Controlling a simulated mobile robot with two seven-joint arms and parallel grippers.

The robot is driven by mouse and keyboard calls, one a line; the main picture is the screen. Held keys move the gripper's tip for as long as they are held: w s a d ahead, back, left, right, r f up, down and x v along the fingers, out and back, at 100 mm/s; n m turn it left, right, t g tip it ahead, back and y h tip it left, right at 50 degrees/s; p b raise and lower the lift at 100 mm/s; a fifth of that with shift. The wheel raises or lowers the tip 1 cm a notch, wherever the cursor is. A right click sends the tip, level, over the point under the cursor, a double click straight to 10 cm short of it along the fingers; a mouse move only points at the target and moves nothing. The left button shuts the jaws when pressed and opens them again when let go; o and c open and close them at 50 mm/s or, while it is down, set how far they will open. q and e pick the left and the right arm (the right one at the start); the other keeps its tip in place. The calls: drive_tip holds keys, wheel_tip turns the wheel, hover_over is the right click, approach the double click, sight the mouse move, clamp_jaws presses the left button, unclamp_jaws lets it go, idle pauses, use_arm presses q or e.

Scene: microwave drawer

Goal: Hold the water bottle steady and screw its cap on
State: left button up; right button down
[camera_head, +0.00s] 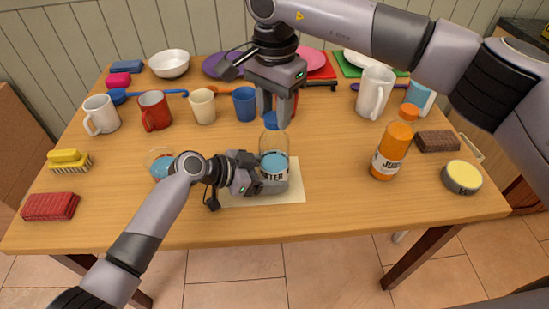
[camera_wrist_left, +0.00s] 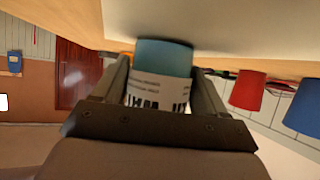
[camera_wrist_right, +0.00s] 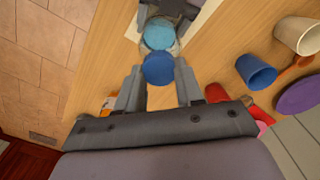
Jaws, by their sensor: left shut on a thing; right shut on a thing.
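The clear water bottle (camera_head: 274,160) stands upright on a pale mat (camera_head: 290,193) at the table's middle front. My left gripper (camera_head: 262,180) is shut around its lower body from the left; its label (camera_wrist_left: 155,96) shows between the fingers in the left wrist view. The blue cap (camera_head: 271,120) is at the bottle's top, between the fingertips of my right gripper (camera_head: 275,112), which points down from above. In the right wrist view the cap (camera_wrist_right: 158,68) sits between the fingers, with the bottle beyond it. The fingers partly hide the neck, so I cannot tell whether the cap is seated.
An orange juice bottle (camera_head: 391,147) stands to the right, near a yellow-topped tin (camera_head: 462,177). A red mug (camera_head: 154,111), cream cup (camera_head: 202,106) and blue cup (camera_head: 244,103) stand behind.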

drive_tip(key=m, duration=0.4)
drive_tip(key=shift+a+m, duration=0.1)
drive_tip(key=shift+m, duration=0.3)
drive_tip(key=m, duration=0.4)
drive_tip(key=shift+r+m, duration=0.1)
drive_tip(key=shift+m, duration=0.2)
drive_tip(key=c, duration=0.8)
unclamp_jaws()
